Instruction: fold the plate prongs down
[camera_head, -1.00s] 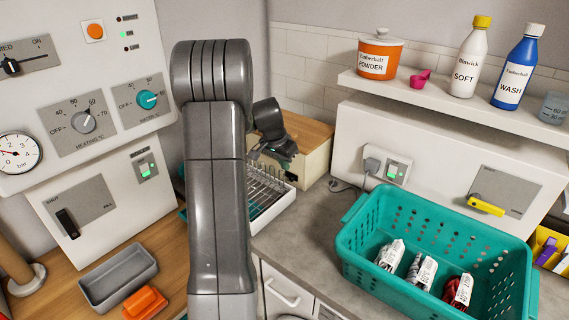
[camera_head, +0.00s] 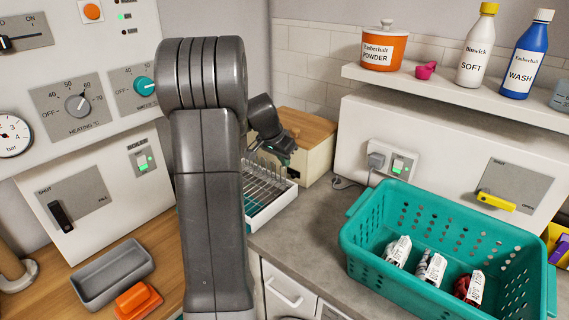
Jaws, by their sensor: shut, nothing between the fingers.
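The plate prongs (camera_head: 268,180) are thin metal rods standing upright in a row in a white rack tray (camera_head: 275,208) at the back of the counter. My arm hides the left part of the rack. My gripper (camera_head: 284,158) is shut and empty, at the far end of the rack by the tops of the prongs. I cannot tell whether it touches them.
A wooden-topped box (camera_head: 312,133) stands right behind my gripper. A teal basket (camera_head: 392,212) with several labelled bundles fills the right of the counter. A grey tray (camera_head: 112,272) and orange block (camera_head: 137,301) lie at left. Grey counter between rack and basket is clear.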

